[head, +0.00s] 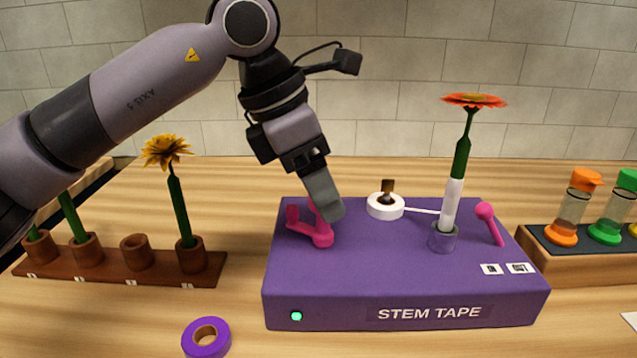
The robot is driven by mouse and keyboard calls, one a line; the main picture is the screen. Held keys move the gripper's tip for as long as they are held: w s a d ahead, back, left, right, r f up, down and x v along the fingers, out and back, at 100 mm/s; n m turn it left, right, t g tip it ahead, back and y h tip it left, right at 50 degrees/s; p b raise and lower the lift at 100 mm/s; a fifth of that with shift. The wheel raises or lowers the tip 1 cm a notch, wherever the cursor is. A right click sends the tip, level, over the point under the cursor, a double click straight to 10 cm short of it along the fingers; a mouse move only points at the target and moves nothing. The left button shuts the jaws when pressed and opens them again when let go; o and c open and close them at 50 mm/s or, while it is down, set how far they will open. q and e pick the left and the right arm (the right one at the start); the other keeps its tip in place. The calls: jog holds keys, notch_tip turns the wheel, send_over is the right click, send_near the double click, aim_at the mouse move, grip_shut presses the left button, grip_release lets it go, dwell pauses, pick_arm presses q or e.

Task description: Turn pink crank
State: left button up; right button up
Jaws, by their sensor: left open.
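A purple stem tape box (405,280) stands on the wooden table. The pink crank (318,236) sits on the left part of its top. My left gripper (325,200) is at the crank, its fingers pointing down and partly covering the crank's upright part. I cannot tell whether the fingers touch it. A flower with an orange-red bloom (474,101) stands upright in a grey-purple holder (443,237) on the box, its lower stem white. A white tape roll (385,206) has a strip running to that stem. My right gripper is not in view.
A second pink part (488,217) is right of the flower. A wooden rack (130,262) with flowers stands at left, a purple tape roll (206,338) lies in front, and a wooden stand (570,262) with capped bottles is at right.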

pick_arm(q)
jog(key=c, duration=1)
jog(key=shift+c, duration=0.2)
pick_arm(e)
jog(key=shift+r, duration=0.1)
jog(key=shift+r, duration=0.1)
